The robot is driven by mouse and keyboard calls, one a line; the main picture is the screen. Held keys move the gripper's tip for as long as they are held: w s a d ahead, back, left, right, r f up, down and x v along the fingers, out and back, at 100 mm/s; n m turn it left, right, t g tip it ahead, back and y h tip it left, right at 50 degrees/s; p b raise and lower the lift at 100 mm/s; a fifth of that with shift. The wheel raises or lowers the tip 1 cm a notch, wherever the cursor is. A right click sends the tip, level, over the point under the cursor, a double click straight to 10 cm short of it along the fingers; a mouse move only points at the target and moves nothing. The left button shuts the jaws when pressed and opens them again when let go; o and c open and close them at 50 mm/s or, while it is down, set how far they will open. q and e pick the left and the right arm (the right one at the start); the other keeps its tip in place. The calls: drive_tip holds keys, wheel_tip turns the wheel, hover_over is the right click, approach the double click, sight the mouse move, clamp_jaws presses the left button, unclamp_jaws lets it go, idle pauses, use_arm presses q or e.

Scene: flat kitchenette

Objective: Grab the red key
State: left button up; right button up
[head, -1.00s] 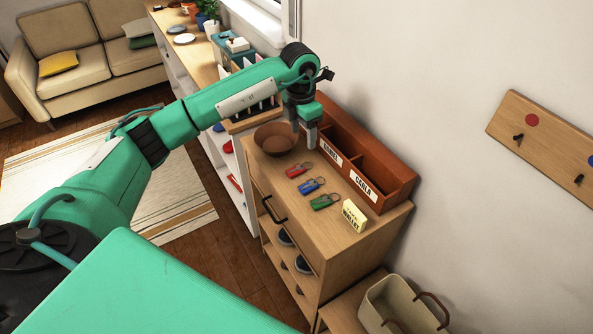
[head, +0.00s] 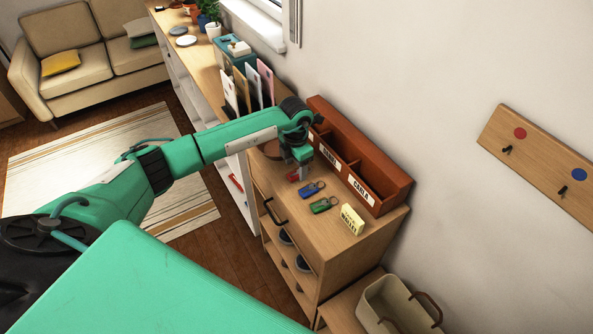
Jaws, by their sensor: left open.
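The red key (head: 293,177) lies on the wooden cabinet top, largely hidden by my left gripper. My left gripper (head: 303,174) points down right at the red key, with its fingers open; I cannot tell whether they touch the key. A blue key (head: 311,189) and a green key (head: 322,206) lie in a row in front of it. My right gripper is not in view.
A reddish wooden organizer (head: 398,189) with labelled compartments stands along the wall behind the keys. A brown bowl (head: 272,150) is partly hidden by my left arm.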

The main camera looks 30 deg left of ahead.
use_arm(q)
drive_tip(key=shift+f, duration=0.95)
drive_tip(key=shift+c, duration=0.3)
drive_tip(key=c, duration=1)
